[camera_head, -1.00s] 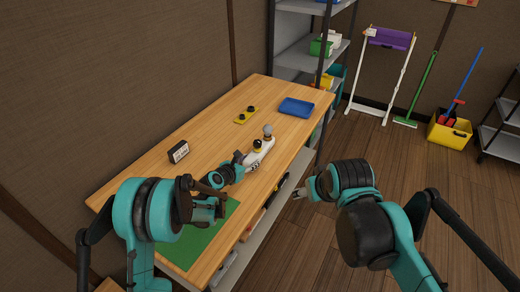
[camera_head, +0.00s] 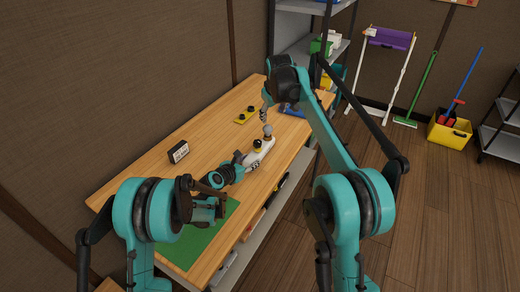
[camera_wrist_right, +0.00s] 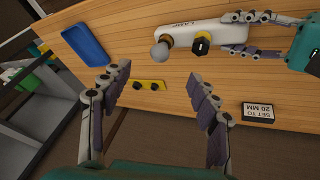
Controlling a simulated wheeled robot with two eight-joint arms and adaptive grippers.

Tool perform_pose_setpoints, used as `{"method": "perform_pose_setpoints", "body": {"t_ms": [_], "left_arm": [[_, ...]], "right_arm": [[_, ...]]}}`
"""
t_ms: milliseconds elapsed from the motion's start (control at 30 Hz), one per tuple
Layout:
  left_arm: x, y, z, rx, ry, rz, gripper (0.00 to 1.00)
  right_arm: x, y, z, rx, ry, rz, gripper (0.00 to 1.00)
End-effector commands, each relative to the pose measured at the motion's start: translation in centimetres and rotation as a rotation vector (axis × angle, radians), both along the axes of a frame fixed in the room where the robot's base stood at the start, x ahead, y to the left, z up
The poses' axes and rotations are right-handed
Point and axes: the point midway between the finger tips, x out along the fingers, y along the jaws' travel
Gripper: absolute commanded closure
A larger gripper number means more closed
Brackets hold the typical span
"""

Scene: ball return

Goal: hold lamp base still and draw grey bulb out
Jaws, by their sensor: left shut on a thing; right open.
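The white lamp base (camera_head: 259,157) lies on the wooden table, with a black knob on top. It also shows in the right wrist view (camera_wrist_right: 222,33), marked LAMP. My left gripper (camera_head: 246,165) is shut on the lamp base, at the end away from the bulb. My right gripper (camera_wrist_right: 162,86) is open and empty; the head view shows it (camera_head: 264,113) above the table near the bulb, apart from it.
A yellow plate with black knobs (camera_wrist_right: 150,84) lies near the bulb. A blue tray (camera_wrist_right: 84,45) is at the table's far end, partly hidden by my right arm in the head view. A black-framed sign (camera_wrist_right: 258,112) reads SET TO 20 MM. A green mat (camera_head: 205,240) covers the near end.

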Motion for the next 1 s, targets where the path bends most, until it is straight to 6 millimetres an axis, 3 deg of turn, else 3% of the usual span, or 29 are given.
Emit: {"method": "perform_pose_setpoints", "body": {"t_ms": [133,467,1000], "left_arm": [[0.0,0.0,0.0,0.001,0.000,0.000,0.93],[0.0,0.0,-0.1,0.001,0.000,0.000,0.93],[0.0,0.0,-0.1,0.001,0.000,0.000,0.93]], "right_arm": [[2.1,0.8,-1.6,-0.018,0.009,0.029,0.39],[3.6,1.1,-3.6,-0.027,0.015,0.044,0.39],[7.3,0.9,-10.8,-0.025,0.013,0.043,0.39]]}}
